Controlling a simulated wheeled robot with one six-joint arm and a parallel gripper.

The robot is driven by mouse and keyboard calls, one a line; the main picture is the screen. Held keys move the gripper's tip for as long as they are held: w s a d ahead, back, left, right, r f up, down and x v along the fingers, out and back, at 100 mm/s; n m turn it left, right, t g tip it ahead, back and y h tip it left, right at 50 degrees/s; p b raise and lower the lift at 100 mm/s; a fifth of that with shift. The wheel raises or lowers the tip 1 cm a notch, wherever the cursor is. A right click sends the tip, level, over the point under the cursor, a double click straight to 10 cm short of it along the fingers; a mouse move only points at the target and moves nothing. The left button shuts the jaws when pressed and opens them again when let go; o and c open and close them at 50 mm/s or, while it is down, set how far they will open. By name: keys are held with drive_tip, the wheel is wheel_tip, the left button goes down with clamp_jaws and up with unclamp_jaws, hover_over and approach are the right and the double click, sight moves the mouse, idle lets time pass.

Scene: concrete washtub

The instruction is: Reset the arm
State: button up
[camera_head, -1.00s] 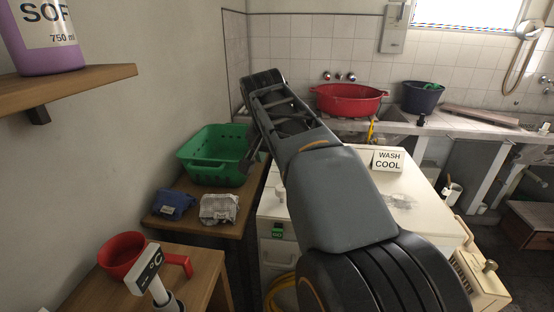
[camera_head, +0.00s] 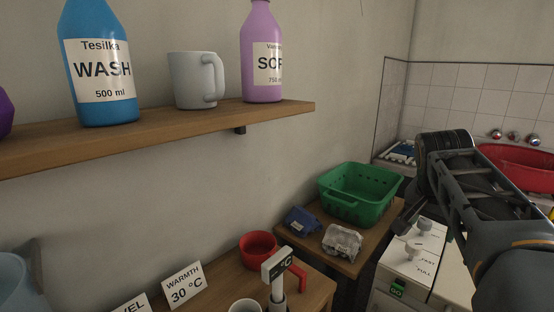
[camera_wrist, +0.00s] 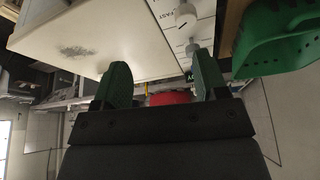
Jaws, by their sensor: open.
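My arm reaches in from the right edge in the head view, folded over the white washing machine. My gripper (camera_head: 408,218) shows only partly there, as a dark fingertip pointing down beside the green basket. In the wrist view my gripper (camera_wrist: 160,72) has its two fingers wide apart with nothing between them. The white machine top (camera_wrist: 80,45) and its knobs (camera_wrist: 186,16) lie beyond the fingers. The green basket (camera_wrist: 275,40) is at the upper right, apart from the fingers.
A shelf (camera_head: 200,125) holds a blue bottle (camera_head: 98,75), a grey mug (camera_head: 190,80) and a purple bottle (camera_head: 262,60). The green basket (camera_head: 355,192), a blue cloth (camera_head: 301,220) and a grey cloth (camera_head: 342,241) sit on a wooden table. A red tub (camera_head: 520,170) stands behind my arm.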

drive_tip(key=s+a+n+y+p, duration=0.2)
drive_tip(key=s+a+n+p, duration=0.3)
drive_tip(key=a+p, duration=0.3)
drive_tip(key=s+a+n+y+p, duration=0.1)
drive_tip(key=s+a+n+p, duration=0.3)
drive_tip(key=a+p, duration=0.4)
drive_tip(key=shift+s+r+n+t+y+p, duration=0.3)
drive_tip(key=shift+n+p, duration=0.6)
drive_tip(key=shift+p, duration=1.15)
